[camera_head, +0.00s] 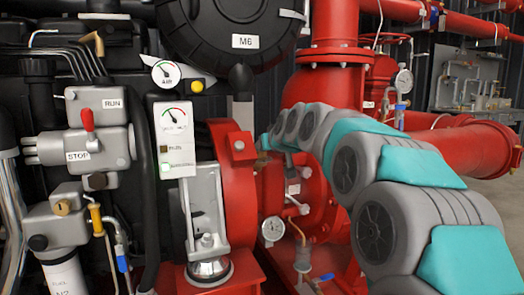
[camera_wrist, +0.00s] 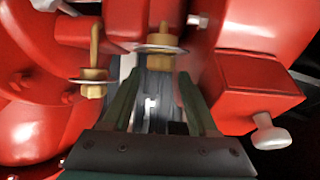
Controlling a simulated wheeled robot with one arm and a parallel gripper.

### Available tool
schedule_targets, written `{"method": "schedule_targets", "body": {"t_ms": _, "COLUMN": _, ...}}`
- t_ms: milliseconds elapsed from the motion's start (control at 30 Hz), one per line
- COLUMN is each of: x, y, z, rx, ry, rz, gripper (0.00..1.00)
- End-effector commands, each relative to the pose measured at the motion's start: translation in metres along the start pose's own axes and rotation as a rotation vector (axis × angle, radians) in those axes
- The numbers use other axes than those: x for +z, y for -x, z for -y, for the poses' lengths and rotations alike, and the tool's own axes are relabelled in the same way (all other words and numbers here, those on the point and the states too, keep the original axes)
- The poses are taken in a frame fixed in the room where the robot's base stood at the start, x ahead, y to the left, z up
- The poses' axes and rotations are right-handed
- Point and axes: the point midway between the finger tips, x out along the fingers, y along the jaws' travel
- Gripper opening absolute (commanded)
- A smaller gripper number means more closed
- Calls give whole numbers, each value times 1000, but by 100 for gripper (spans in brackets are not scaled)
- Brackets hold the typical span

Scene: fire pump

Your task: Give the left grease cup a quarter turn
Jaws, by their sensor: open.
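In the wrist view, two brass grease cups with thin round discs and upright stems stand among red pump castings. One grease cup (camera_wrist: 93,90) is at the left, outside my left finger. The other grease cup (camera_wrist: 161,40) is ahead of my gripper (camera_wrist: 157,82), in line with the gap between the fingertips. My gripper is open, and nothing is clasped between its fingers. I cannot tell whether a fingertip touches the cup ahead. In the head view, my gripper and both cups are hidden.
Red castings crowd both sides of my gripper; a red block (camera_wrist: 255,88) with a pale knob (camera_wrist: 271,132) is at the right. In the head view, a red housing (camera_head: 234,180) and red pipe (camera_head: 335,60) stand near my arm. A control panel (camera_head: 172,138) is left.

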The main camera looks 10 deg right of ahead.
Motion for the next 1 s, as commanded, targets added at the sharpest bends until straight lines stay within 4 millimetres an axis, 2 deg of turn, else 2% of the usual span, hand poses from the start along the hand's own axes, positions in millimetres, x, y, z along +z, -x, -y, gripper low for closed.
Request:
{"method": "schedule_targets", "body": {"t_ms": 200, "x": -2, "y": 34, "z": 0, "rx": 0, "ry": 0, "rz": -4, "gripper": 59}}
{"method": "schedule_targets", "body": {"t_ms": 400, "x": 1, "y": 52, "z": 1, "rx": -2, "ry": 0, "rz": 1, "gripper": 59}}
{"method": "schedule_targets", "body": {"t_ms": 667, "x": 0, "y": 54, "z": 1, "rx": -1, "ry": 0, "rz": 1, "gripper": 59}}
{"method": "schedule_targets", "body": {"t_ms": 833, "x": -2, "y": 55, "z": 1, "rx": -1, "ry": 0, "rz": 0, "gripper": 77}}
{"method": "schedule_targets", "body": {"t_ms": 1000, "x": -14, "y": 60, "z": 1, "rx": -1, "ry": 0, "rz": -1, "gripper": 77}}
